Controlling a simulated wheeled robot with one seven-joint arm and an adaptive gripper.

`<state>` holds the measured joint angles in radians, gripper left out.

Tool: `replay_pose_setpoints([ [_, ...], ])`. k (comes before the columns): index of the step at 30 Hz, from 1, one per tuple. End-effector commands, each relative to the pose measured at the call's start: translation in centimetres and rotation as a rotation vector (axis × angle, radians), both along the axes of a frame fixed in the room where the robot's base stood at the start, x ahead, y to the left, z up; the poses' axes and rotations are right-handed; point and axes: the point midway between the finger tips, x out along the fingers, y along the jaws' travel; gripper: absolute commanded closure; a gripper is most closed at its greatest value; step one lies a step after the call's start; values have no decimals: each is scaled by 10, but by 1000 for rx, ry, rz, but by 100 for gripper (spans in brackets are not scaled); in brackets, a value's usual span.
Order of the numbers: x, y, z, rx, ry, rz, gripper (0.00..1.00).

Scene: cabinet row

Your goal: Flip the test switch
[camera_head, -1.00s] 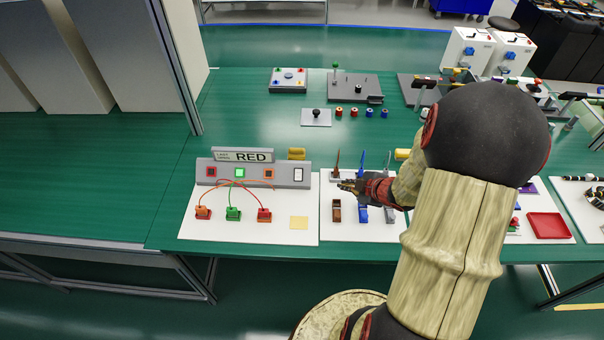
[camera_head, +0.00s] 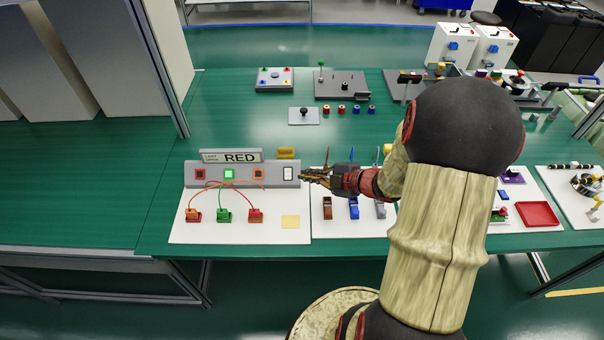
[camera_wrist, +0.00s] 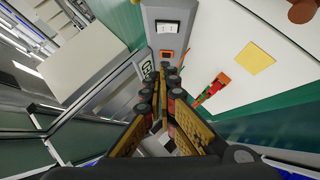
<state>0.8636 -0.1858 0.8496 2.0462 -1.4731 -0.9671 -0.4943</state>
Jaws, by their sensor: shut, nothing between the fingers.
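A grey panel (camera_head: 243,180) stands on a white board, with red, green and orange square parts and a white rocker switch (camera_head: 288,173) at its right end. The white switch also shows in the wrist view (camera_wrist: 167,27), near the top. My gripper (camera_head: 302,176) is shut and empty. Its tips are just right of the white switch in the head view; whether they touch it I cannot tell. In the wrist view my gripper (camera_wrist: 172,72) points at the panel near the orange square (camera_wrist: 167,54).
Red, green and orange wires run from the panel to orange, green and red plugs (camera_head: 224,215) on the board. A yellow square (camera_head: 290,222) lies at the board's right. Small blocks (camera_head: 353,207) stand to the right. Green table is clear at left.

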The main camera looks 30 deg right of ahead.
Motion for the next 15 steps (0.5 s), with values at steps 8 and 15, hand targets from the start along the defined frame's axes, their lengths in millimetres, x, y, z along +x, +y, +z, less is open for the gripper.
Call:
replay_pose_setpoints([
  [8,43,17,-30,1,1,5,100],
  [15,78,23,-53,2,1,-1,100],
])
